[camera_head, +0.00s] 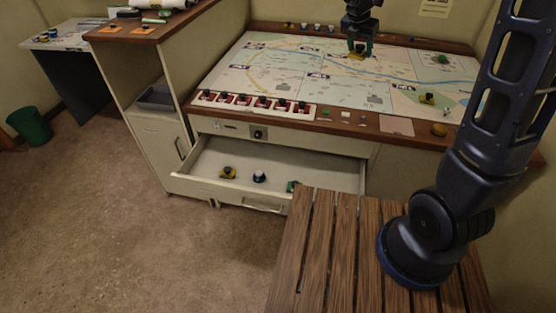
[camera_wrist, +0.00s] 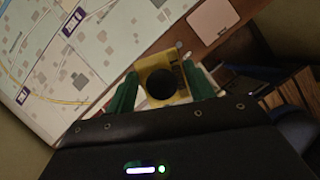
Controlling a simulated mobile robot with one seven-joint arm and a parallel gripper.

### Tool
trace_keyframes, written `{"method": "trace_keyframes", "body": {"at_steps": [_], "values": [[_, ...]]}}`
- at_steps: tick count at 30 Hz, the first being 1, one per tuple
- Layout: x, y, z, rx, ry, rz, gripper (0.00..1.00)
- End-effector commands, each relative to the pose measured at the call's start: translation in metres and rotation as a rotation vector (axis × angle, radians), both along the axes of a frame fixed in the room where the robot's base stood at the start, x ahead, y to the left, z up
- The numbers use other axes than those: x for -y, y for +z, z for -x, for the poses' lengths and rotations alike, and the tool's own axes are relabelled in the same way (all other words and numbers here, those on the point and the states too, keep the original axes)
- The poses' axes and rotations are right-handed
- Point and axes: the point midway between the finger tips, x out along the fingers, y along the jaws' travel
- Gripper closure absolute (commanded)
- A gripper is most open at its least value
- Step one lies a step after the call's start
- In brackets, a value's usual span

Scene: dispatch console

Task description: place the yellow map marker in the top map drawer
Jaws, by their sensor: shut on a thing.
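My gripper (camera_head: 358,50) is over the back part of the map table. Its green fingers are shut on a yellow map marker (camera_head: 357,56) with a black knob. In the wrist view, this held yellow marker (camera_wrist: 180,92) sits between the two fingertips (camera_wrist: 160,92). How high it is above the map is hard to tell. The top map drawer (camera_head: 205,188) is pulled open below the table's front edge.
The map (camera_head: 300,85) also bears a yellow marker (camera_head: 427,98) and a green marker (camera_head: 441,59). A row of red switches (camera_head: 255,104) lines its front left. A slatted wooden surface (camera_head: 330,240) stands before the drawer's right end. The drawer floor has bare room.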

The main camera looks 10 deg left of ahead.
Motion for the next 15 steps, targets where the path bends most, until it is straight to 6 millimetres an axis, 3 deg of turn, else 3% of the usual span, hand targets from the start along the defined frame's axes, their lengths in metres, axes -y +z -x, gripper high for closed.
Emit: {"method": "trace_keyframes", "body": {"at_steps": [15], "values": [[-0.047,-0.011,0.100,0.001,0.242,0.000,0.71]]}}
